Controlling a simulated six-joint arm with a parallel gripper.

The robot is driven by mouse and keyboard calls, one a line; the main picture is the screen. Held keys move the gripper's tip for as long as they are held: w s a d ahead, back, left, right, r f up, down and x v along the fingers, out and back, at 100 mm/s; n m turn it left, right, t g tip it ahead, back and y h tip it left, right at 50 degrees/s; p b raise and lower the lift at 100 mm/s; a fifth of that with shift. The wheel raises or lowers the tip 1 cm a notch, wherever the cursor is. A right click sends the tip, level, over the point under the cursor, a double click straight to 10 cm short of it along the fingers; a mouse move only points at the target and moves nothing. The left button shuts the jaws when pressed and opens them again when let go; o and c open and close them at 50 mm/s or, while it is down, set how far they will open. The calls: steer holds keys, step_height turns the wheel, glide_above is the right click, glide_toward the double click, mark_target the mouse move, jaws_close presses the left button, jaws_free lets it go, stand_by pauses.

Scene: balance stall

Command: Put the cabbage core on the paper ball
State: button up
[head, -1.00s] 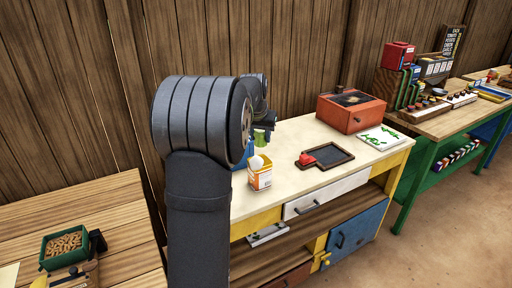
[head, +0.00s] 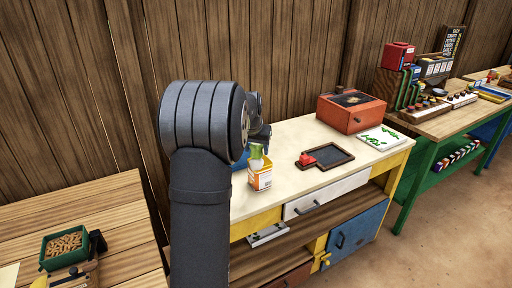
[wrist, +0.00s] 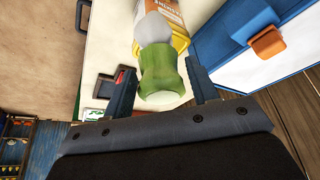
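The cabbage core (wrist: 160,72) is a green, waisted piece with a pale end, between the fingers of my gripper (wrist: 161,68) in the wrist view. The fingers lie close along both its sides and look shut on it. The paper ball (wrist: 154,28) is a grey-white lump at the mouth of an orange and white carton (wrist: 172,12). The core overlaps the ball in the wrist view; whether they touch is not clear. In the head view the core (head: 257,151) shows just above the carton (head: 260,179).
The carton stands on the pale bench top (head: 310,192). To its right are a dark tray with a red piece (head: 327,156), a red-orange box (head: 352,110) and a white board with green bits (head: 381,138). A blue object (head: 240,161) sits left of the carton.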

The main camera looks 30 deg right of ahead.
steer(key=shift+o, duration=0.2)
steer(key=shift+r, duration=0.1)
steer(key=shift+r, duration=0.35)
steer(key=v, duration=1.1)
steer(key=shift+s+a+r, duration=0.15)
steer(key=shift+r, duration=0.05)
steer(key=x, duration=1.2)
steer(key=shift+f, duration=0.3)
step_height(320, 180, up, 3)
steer(key=shift+f, duration=0.15)
steer(key=shift+r, duration=0.65)
steer(key=shift+f, duration=0.1)
